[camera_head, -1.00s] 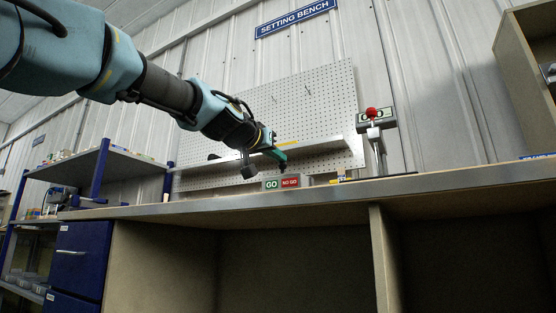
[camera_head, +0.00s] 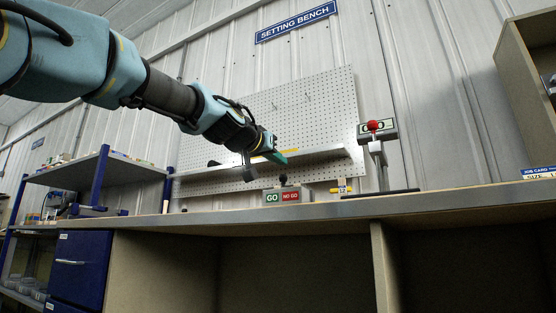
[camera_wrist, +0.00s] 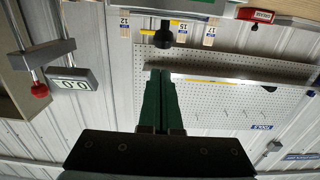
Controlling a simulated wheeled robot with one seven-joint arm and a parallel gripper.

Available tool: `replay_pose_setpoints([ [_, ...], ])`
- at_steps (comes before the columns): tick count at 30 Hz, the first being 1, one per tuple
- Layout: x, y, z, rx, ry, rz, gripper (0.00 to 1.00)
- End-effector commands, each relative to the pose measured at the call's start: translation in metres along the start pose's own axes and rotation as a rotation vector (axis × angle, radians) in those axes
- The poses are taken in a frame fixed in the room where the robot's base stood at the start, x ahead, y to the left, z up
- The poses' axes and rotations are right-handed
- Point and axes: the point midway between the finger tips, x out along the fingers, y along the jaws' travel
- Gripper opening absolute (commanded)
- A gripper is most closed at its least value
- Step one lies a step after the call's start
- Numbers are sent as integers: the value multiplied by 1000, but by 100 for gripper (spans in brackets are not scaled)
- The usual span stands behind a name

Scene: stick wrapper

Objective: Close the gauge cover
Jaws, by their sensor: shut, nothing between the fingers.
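A grey gauge with a lit readout (camera_head: 388,131) and a red ball (camera_head: 373,126) in front of it stands on a post at the right of the bench. It shows at the left in the wrist view (camera_wrist: 72,79), where its red ball (camera_wrist: 39,90) is beside it. I cannot tell which part is the gauge cover. My gripper (camera_head: 281,158) is left of the gauge, above the bench and in front of the pegboard. Its green fingers (camera_wrist: 160,75) are shut and empty, and touch nothing that I can see.
A GO / NO GO box (camera_head: 282,197) stands on the bench (camera_head: 230,215) below my gripper. A yellow and black tool (camera_wrist: 163,37) and several number tags are near the fingers in the wrist view. The pegboard (camera_head: 320,110) is behind. A shelf unit (camera_head: 95,165) stands left.

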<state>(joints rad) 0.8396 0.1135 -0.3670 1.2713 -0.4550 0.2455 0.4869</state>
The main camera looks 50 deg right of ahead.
Motion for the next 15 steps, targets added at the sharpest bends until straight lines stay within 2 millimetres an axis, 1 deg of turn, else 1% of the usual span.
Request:
replay_pose_setpoints([
  [1, 1, 0, -10, 0, 1, 0, 0],
  [3, 1, -1, -18, 0, 4, -1, 0],
  [5, -9, -2, -5, 0, 5, -5, 0],
  [15, -61, 0, 16, 2, 8, -4, 0],
])
